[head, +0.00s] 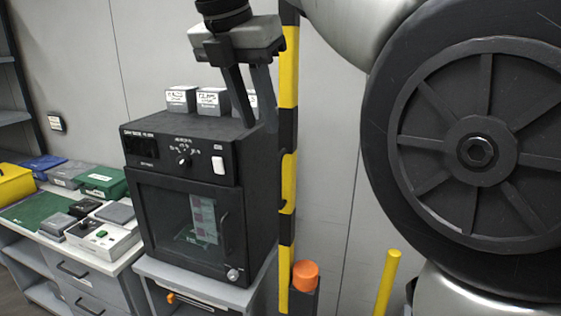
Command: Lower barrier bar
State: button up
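The barrier bar (288,180) is a yellow and black striped bar standing upright in the middle of the head view. Its top runs out of the frame, and its lower end is beside a dark post with an orange cap (305,275). My gripper (260,127) points down from the top, just left of the bar's upper part. Its two dark fingers are apart, with a gap showing between them and nothing seen in it. Whether the right finger touches the bar cannot be told.
A black oven-like cabinet (150,185) with a glass door stands left of the bar, with small labelled boxes (181,98) on top. A bench (105,265) with cases and a device is further left. A yellow post (387,283) stands right.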

aim_at(278, 180)
jog(key=b+x, duration=0.4)
jog(key=x, duration=1.3)
jog(key=shift+s+f, duration=0.1)
jog(key=shift+s, duration=0.05)
grip_shut()
